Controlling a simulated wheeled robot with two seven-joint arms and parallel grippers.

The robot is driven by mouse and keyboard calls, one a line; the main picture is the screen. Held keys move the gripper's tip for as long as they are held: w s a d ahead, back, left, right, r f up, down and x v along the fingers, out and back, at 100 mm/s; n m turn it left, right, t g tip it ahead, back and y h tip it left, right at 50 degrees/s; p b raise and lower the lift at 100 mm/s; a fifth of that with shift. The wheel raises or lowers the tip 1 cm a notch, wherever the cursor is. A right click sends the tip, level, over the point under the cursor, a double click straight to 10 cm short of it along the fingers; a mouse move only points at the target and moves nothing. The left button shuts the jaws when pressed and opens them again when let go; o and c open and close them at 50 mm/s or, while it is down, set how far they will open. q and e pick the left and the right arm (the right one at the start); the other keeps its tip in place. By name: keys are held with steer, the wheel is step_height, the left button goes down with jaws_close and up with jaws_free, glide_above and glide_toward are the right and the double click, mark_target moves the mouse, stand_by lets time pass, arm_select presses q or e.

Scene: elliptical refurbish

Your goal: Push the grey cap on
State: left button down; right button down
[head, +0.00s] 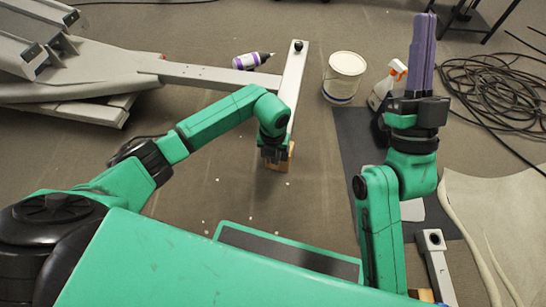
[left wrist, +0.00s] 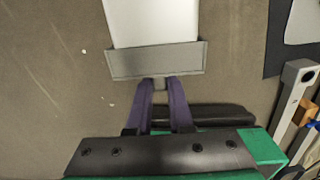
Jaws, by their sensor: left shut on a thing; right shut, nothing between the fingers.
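The grey cap (left wrist: 155,61) is at the near end of the white bar (left wrist: 150,22) in the left wrist view. The bar's end lies against or inside it; I cannot tell how deep. My left gripper (left wrist: 160,82) is shut on a small tab on the cap's near side. In the head view, my left gripper (head: 274,156) is at the near end of the long bar (head: 292,88), and it hides most of the cap. My right gripper (head: 424,15) points up, shut and empty, well away at the right.
A wooden block (head: 290,156) stands by the bar's near end. A purple-labelled bottle (head: 248,61), a white tub (head: 343,77) and a spray bottle (head: 386,87) stand or lie around. A grey frame (head: 80,75) is at the left, coiled cable (head: 497,95) at the right.

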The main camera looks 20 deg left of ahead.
stand_by(0.3)
arm_select(q)
steer(key=shift+w+b, duration=0.55)
steer(key=shift+w, duration=0.25)
stand_by(0.6)
steer(key=c, duration=0.7)
jaws_free()
steer(key=shift+c, duration=0.2)
